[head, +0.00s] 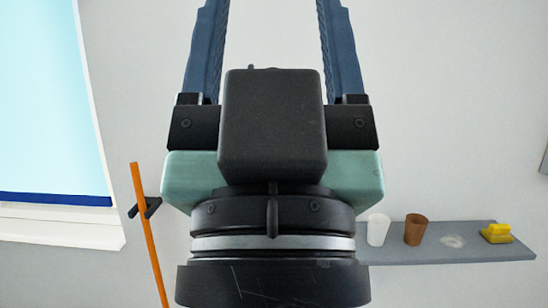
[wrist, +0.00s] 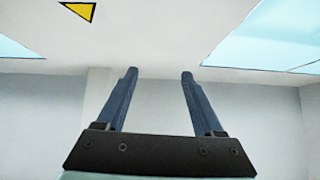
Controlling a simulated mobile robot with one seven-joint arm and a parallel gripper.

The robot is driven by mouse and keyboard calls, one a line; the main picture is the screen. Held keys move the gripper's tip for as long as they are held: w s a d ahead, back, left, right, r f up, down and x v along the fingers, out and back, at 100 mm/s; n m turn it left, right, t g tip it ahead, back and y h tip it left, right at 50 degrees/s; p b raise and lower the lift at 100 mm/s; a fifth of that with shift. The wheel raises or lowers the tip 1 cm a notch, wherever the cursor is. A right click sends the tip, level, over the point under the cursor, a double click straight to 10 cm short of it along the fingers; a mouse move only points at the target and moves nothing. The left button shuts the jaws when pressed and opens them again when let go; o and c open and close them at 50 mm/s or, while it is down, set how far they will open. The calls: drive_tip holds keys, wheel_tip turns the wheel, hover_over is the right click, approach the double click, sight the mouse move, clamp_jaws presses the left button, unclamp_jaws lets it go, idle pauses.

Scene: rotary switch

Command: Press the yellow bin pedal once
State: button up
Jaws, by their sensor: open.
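My gripper (wrist: 159,75) points upward in the wrist view, with its two blue fingers wide apart and nothing between them. In the head view my gripper fills the middle of the picture, its fingers running up past the top edge. The yellow bin pedal does not show in either view.
A grey shelf (head: 440,257) on the right holds a white cup (head: 377,229), a brown cup (head: 415,229) and a yellow sponge-like block (head: 496,233). An orange pole (head: 149,235) stands at the left beside a window (head: 50,100). A yellow triangle (wrist: 79,10) shows overhead.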

clamp_jaws()
idle(1.4)
